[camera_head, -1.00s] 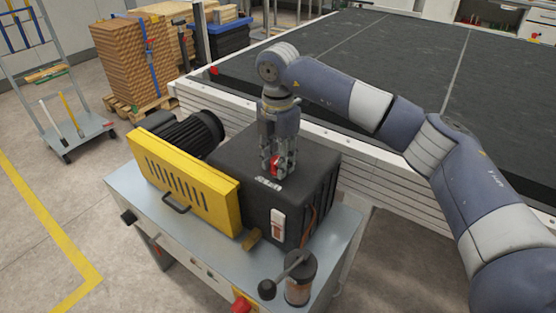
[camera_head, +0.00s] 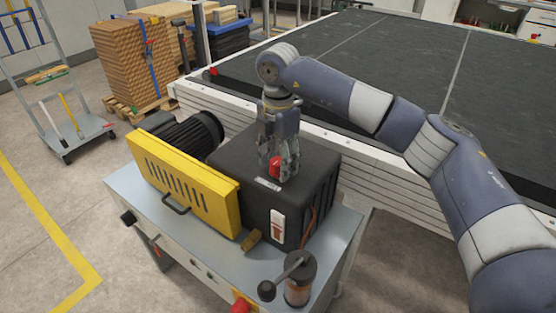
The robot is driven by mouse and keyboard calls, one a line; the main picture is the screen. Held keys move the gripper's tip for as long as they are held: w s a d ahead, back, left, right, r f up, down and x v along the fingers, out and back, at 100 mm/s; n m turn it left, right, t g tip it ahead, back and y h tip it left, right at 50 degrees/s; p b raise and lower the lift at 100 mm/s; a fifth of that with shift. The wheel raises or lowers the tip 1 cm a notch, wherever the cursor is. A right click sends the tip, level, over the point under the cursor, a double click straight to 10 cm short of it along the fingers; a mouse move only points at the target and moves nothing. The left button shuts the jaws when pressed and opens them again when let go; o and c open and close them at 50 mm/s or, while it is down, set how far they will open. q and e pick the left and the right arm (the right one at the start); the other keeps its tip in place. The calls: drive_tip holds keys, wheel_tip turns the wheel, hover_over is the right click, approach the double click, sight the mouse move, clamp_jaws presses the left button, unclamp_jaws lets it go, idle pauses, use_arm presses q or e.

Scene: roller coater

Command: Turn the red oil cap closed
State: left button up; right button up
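The red oil cap (camera_head: 275,167) sits on top of the black gearbox housing (camera_head: 320,172), near a small white label. My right gripper (camera_head: 278,168) points straight down over the housing, with its fingers on either side of the cap. The fingers look closed on the cap, which shows between them and is partly covered. My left gripper is not in view.
A yellow slotted guard (camera_head: 185,185) and a dark motor (camera_head: 195,135) stand left of the housing on the grey cabinet top (camera_head: 335,235). A large dark conveyor bed (camera_head: 410,60) lies behind.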

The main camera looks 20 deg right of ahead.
sight(279, 160)
wheel_tip(279, 160, up, 12)
idle(0.6)
idle(0.4)
